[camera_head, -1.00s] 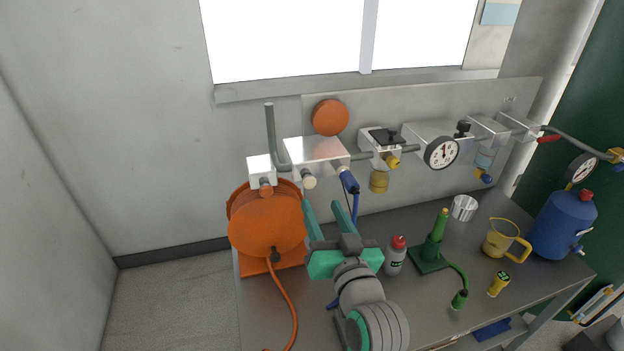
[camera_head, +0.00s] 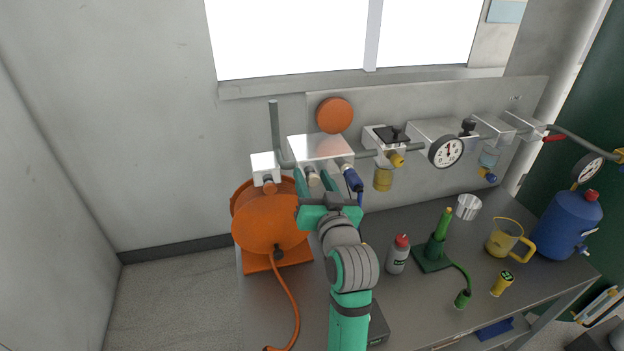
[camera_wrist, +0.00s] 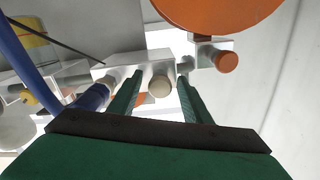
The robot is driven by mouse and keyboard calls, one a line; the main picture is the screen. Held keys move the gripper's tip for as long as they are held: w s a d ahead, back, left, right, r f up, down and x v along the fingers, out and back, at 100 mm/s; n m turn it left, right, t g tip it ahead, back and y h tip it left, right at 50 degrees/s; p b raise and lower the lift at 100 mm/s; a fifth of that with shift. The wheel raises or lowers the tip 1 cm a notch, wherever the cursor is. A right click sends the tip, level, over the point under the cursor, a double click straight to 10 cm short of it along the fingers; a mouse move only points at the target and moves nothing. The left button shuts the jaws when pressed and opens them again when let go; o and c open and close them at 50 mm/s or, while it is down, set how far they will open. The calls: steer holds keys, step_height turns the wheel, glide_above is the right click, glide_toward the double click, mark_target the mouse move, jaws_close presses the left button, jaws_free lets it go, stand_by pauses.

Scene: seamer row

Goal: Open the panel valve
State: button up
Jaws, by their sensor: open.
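My gripper (camera_head: 312,178) is open at the white manifold block (camera_head: 320,148) on the wall panel (camera_head: 440,97). In the wrist view its fingers (camera_wrist: 158,88) stand either side of a cream round stub (camera_wrist: 160,85) on the block; contact is not clear. A blue coupling (camera_head: 351,179) is just right of the gripper in the head view and left of it in the wrist view (camera_wrist: 90,97). On the panel line are a black-topped unit with a yellow fitting (camera_head: 396,159) and, at far right, a red lever (camera_head: 553,138). No label shows which part is the panel valve.
An orange hose reel (camera_head: 262,225) stands left of and below the gripper. A pressure gauge (camera_head: 446,152) is on the line. The bench (camera_head: 400,305) carries a red-capped bottle (camera_head: 397,256), a green stand (camera_head: 434,255), a yellow jug (camera_head: 505,238) and a blue tank (camera_head: 566,225).

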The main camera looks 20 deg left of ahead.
steer(key=shift+d, duration=0.15)
steer(key=shift+c, duration=1.1)
jaws_close()
steer(key=shift+s, duration=0.25)
steer(key=shift+s+d, duration=0.25)
steer(key=shift+s, duration=0.1)
steer(key=shift+o, duration=1.1)
jaws_free()
steer(key=shift+s, duration=0.1)
steer(key=v, duration=1)
steer(key=shift+s+d, duration=0.2)
steer(key=shift+s, duration=0.05)
